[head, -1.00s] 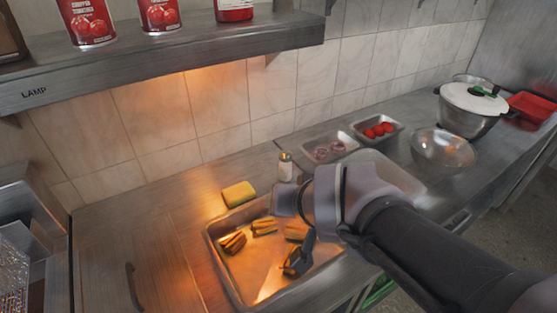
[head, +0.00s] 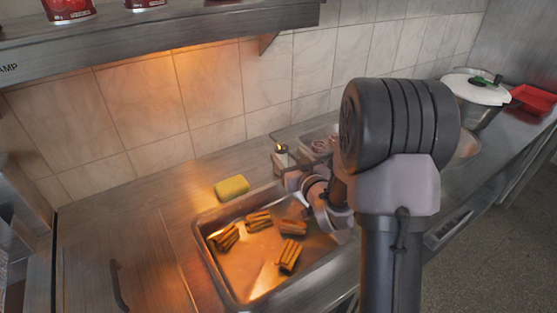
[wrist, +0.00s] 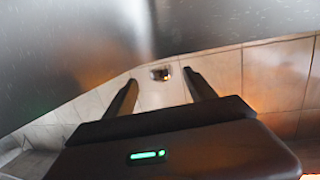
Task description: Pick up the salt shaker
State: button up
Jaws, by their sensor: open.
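The salt shaker (head: 281,157) stands on the steel counter behind the tray, with a pale body and a dark and gold top. My gripper (head: 293,176) is just in front of it and to its right, partly hidden by my arm, and hides the shaker's lower part. In the wrist view my gripper (wrist: 160,82) is open with nothing held. A small metallic and brown thing shows between its fingertips, probably the shaker's top (wrist: 160,73). I cannot tell whether the fingers touch it.
A steel tray (head: 216,267) with grilled pieces (head: 258,221) lies in front. A yellow sponge (head: 232,187) is left of the shaker. A small pan (head: 318,146) is behind my arm. A lidded pot (head: 477,95) and a red tray (head: 534,99) stand at right. A shelf (head: 150,38) hangs above.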

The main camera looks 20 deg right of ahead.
aim_at(284, 150)
jog(key=w+b, duration=0.1)
jog(key=w, duration=0.5)
jog(key=shift+f, duration=0.15)
jog(key=shift+s, duration=0.1)
grip_shut()
